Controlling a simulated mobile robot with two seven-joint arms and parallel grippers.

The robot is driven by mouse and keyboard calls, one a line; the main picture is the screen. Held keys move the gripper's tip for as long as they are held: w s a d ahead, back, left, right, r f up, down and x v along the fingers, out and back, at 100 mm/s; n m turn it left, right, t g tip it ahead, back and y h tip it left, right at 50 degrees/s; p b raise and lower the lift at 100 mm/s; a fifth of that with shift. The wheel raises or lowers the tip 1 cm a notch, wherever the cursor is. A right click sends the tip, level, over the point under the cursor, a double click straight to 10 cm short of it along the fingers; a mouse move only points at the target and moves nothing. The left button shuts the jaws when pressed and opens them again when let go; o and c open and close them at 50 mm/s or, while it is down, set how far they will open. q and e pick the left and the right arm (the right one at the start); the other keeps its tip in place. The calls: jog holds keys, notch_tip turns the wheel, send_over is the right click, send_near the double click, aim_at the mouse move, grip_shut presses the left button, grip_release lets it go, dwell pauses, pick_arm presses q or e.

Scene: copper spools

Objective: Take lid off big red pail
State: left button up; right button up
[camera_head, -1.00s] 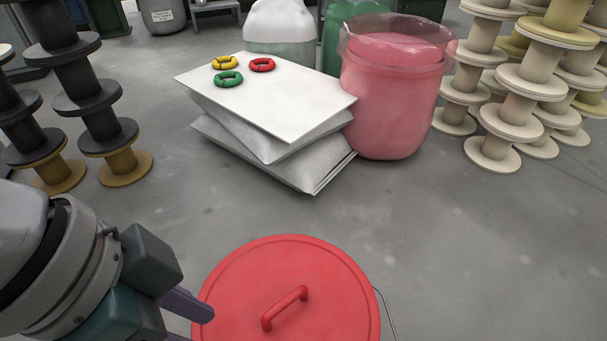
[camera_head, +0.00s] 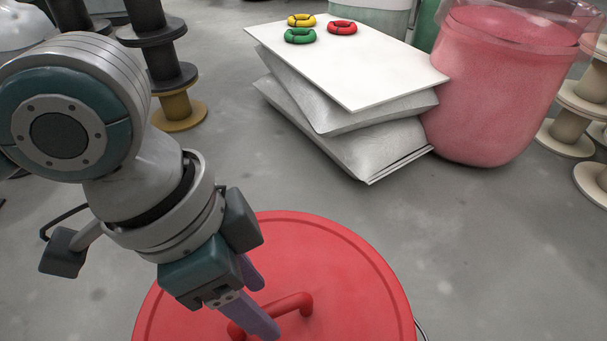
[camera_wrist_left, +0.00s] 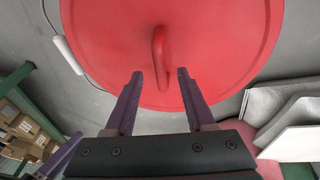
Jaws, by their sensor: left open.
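The red lid (camera_head: 345,262) lies on the big pail at the bottom of the head view, and covers what is under it. Its red arched handle (camera_head: 291,304) stands up in the middle, partly hidden by my left gripper. My left gripper (camera_head: 263,305) is open, its purple fingers pointing down over the lid beside the handle. In the left wrist view the lid (camera_wrist_left: 215,45) fills the top middle. There the handle (camera_wrist_left: 160,55) lies just ahead of the gap between the fingertips (camera_wrist_left: 160,75).
Stacked grey bags (camera_head: 345,140) with a white board (camera_head: 350,60) on top stand behind the pail, holding yellow, red and green rings (camera_head: 300,36). A pink bin (camera_head: 495,95) stands right of them. Dark spools (camera_head: 160,70) stand back left. Floor right of the pail is clear.

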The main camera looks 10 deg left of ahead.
aim_at(268, 309)
pick_arm(q)
jog(key=b+x, duration=0.3)
jog(key=x, duration=0.1)
jog(key=shift+f, duration=0.15)
jog(key=shift+w, duration=0.1)
grip_shut()
dwell(0.4)
